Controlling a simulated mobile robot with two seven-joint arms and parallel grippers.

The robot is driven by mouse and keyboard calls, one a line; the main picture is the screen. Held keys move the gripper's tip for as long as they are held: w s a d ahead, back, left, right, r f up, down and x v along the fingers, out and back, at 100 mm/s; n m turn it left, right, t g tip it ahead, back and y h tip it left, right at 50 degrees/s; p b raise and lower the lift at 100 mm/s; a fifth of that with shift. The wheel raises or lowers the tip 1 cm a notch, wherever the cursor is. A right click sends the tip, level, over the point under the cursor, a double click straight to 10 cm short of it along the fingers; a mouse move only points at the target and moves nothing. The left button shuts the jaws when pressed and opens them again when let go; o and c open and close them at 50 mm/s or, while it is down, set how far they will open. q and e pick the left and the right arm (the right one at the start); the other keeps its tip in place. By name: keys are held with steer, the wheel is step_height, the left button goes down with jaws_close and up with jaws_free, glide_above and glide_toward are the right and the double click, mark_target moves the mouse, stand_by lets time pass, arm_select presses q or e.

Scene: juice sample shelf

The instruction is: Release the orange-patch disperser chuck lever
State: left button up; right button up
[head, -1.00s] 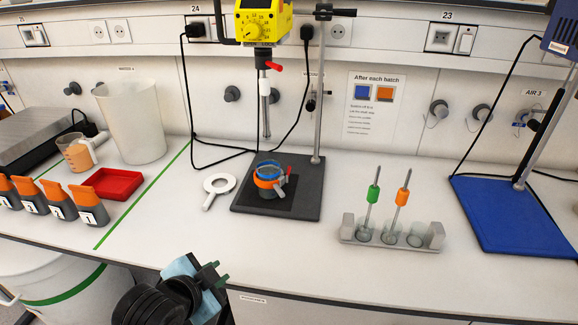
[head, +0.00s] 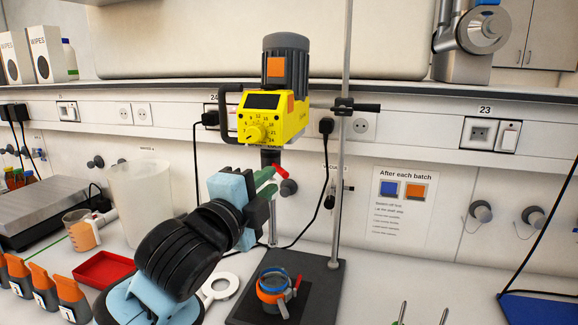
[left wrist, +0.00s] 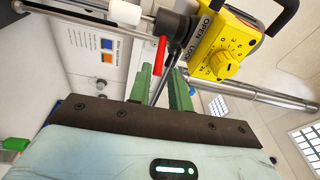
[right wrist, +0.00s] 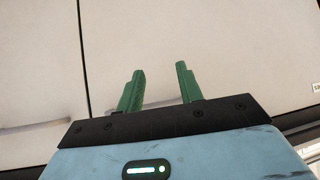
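The disperser has a yellow control head (head: 268,122) with an orange patch (head: 276,68) on its grey motor. Below it is a dark chuck (head: 270,157) with a red lever (head: 282,173). My left gripper (head: 270,181) is open beside the chuck, its green fingers close to the lever. In the left wrist view the red lever (left wrist: 160,52) points down toward the gap between the fingertips (left wrist: 160,78), next to the dark chuck (left wrist: 176,26); contact cannot be told. My right gripper (right wrist: 160,80) is open and empty before a pale panel, out of the head view.
A stand rod (head: 342,190) rises right of the disperser. A blue-and-orange-ringed vessel (head: 272,292) sits on the dark base (head: 325,280). A white ring tool (head: 221,286), red tray (head: 103,269) and clear beaker (head: 143,200) stand leftward. Black cables hang behind.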

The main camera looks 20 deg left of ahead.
mark_target(279, 173)
arm_select(q)
steer(key=shift+x, duration=3.9)
steer(key=shift+c, duration=0.3)
jaws_close()
